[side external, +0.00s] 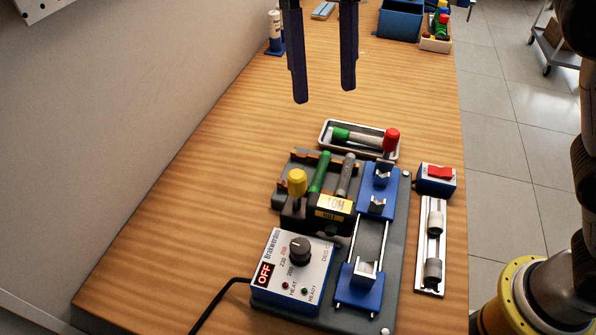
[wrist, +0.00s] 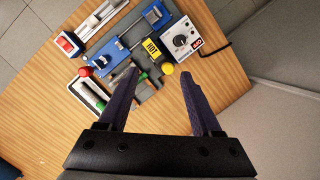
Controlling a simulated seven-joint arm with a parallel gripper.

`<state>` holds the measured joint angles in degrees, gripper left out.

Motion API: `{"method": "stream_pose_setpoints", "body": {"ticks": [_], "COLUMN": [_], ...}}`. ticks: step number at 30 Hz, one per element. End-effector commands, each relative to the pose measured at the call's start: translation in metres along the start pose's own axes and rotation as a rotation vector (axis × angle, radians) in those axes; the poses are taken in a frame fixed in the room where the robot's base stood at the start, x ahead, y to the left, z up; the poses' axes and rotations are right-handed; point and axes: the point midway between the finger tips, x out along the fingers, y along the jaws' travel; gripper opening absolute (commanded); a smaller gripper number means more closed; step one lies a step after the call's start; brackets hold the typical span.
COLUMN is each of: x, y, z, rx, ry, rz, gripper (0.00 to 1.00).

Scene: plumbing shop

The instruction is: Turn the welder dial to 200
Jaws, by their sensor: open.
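The welder dial (side external: 299,250) is a black knob on the sloped white face of the blue control box (side external: 292,272). Numbers including 200, 220 and 250 are printed around it, and a red display (side external: 264,274) reads OFF. I cannot tell exactly where the dial points. The dial (wrist: 179,41) also shows in the wrist view, beyond the fingertips. My gripper (side external: 321,93) is open and empty, with its two dark fingers pointing down over the table, behind the welder and apart from the dial. In the wrist view my gripper (wrist: 158,72) frames the yellow-knobbed part of the welder.
A heater block marked HOT (side external: 333,203) stands behind the dial, with a yellow knob (side external: 297,181) and green and grey rods. A blue clamp rail (side external: 368,231) is to its right. A tray (side external: 329,143) with a red-capped part lies behind. The table's left side is clear.

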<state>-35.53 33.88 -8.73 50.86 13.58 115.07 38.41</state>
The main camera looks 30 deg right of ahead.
Motion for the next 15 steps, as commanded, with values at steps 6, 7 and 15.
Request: {"method": "stream_pose_setpoints", "body": {"ticks": [6,7,15], "x": [0.064,0.071,0.092], "y": [-0.06,-0.064,-0.074], "z": [-0.014,-0.014,-0.007], "rx": [-0.094,-0.101,-0.124], "ry": [-0.08,-0.091,-0.111], "rz": [0.08,0.091,0.115], "gripper": [0.66,0.66,0.66]}}
